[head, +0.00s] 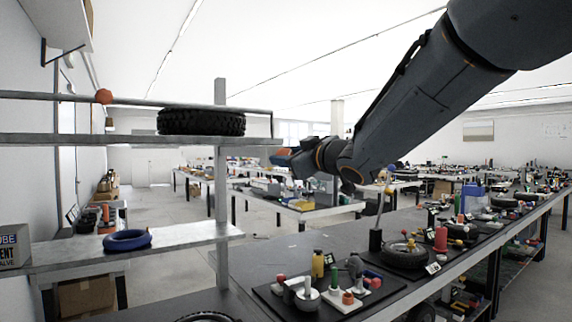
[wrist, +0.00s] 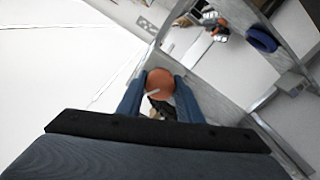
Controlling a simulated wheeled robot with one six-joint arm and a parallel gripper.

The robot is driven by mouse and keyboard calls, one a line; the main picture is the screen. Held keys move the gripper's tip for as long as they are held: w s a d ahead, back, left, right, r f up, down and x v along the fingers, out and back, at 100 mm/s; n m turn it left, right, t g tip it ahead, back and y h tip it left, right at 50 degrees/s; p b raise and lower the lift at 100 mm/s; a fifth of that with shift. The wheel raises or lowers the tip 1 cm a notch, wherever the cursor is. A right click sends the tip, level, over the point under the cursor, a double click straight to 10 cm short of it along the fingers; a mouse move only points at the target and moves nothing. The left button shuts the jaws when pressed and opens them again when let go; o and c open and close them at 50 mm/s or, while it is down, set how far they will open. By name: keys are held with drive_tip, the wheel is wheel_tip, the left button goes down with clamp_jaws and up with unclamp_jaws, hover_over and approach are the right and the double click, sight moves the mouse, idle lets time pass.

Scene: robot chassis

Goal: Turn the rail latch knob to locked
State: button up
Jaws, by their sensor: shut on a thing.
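My gripper (wrist: 161,78) is shut on a round orange-red knob (wrist: 160,84), with one blue finger on each side of it in the wrist view. A short pale line shows on the knob's face. In the head view my gripper (head: 281,157) is just beyond the right end of the shelf, and a bit of orange shows at its fingertips. Another round orange knob (head: 104,96) sits on the grey rail (head: 150,102) at the left. I cannot read any locked or unlocked marking.
A black tyre (head: 201,121) lies on the upper shelf (head: 100,139). A blue ring (head: 127,240) lies on the lower shelf (head: 190,235), and also shows in the wrist view (wrist: 262,39). A grey post (head: 221,190) stands by the shelves. A cluttered workbench (head: 265,260) runs along the right.

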drive_tip(key=n+b, duration=0.3)
drive_tip(key=n, duration=0.2)
drive_tip(key=shift+n+b, duration=0.3)
drive_tip(key=shift+n, duration=0.1)
idle(0.4)
drive_tip(key=o, duration=1)
drive_tip(key=shift+a, duration=0.1)
drive_tip(key=shift+o, duration=0.2)
drive_tip(key=v, duration=0.8)
drive_tip(key=shift+b, duration=0.45)
drive_tip(key=shift+w, duration=0.1)
